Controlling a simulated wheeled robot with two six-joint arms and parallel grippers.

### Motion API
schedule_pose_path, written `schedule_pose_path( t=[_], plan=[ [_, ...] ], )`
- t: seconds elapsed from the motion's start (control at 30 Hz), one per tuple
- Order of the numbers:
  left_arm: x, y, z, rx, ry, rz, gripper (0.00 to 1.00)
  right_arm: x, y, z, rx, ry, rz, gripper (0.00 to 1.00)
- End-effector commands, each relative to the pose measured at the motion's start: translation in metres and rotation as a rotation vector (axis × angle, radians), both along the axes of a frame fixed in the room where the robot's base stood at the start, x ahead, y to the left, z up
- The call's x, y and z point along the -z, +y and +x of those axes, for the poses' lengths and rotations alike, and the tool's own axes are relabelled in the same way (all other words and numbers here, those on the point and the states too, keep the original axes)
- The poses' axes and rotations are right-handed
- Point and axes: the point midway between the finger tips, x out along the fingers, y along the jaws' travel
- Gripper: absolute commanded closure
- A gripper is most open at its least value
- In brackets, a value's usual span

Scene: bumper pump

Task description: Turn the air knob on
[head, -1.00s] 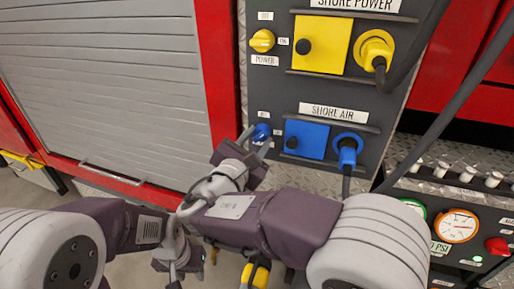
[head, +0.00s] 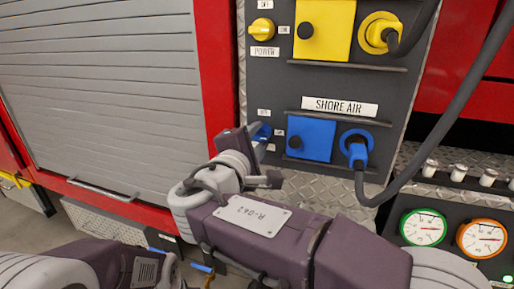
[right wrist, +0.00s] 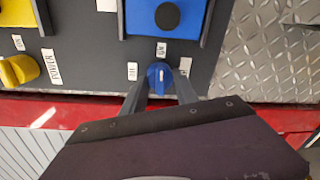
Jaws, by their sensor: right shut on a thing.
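The blue air knob (head: 262,131) sits on the dark panel, left of the blue square cover under the SHORE AIR label. My right gripper (head: 257,134) is at the knob. In the right wrist view, the fingers of my right gripper (right wrist: 160,88) stand on both sides of the blue knob (right wrist: 160,76), shut on it. A pale mark on the knob's face looks upright there, toward the small label above it. The small labels around it are too blurred to read surely. My left arm shows at the lower left of the head view; its fingertips are not visible.
A yellow power knob (head: 263,29) and yellow cover (head: 322,30) are higher on the panel. A blue plug (head: 356,152) with a hanging dark cable is right of the blue cover (head: 311,138). Gauges (head: 423,227) are at lower right. A grey shutter (head: 100,90) is at left.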

Motion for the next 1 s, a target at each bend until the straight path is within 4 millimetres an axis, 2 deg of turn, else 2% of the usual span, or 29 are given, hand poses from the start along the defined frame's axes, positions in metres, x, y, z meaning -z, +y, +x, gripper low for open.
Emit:
schedule_pose_path(
  t=[0.2, 0.73, 0.77, 0.8, 1.0],
  plan=[
    [0.0088, 0.0000, 0.0000, 0.000, 0.000, 0.000, 0.64, 0.0025, 0.0000, 0.0000, 0.000, -0.014, 0.053, 1.00],
    [0.0098, 0.0000, 0.0000, 0.000, 0.000, 0.000, 0.64, 0.0014, 0.0000, 0.0000, 0.001, -0.019, 0.071, 1.00],
    [0.0098, 0.0000, 0.0000, 0.000, 0.000, 0.000, 0.64, 0.0014, 0.0000, 0.0000, 0.001, -0.019, 0.071, 0.57],
    [0.0098, 0.0000, 0.0000, 0.000, 0.000, 0.000, 0.64, 0.0012, -0.0001, 0.0000, 0.000, -0.020, 0.071, 0.45],
    [0.0098, 0.0000, 0.0000, 0.000, 0.000, 0.000, 0.64, 0.0007, -0.0001, 0.0000, 0.001, -0.020, 0.069, 0.43]
  ],
)
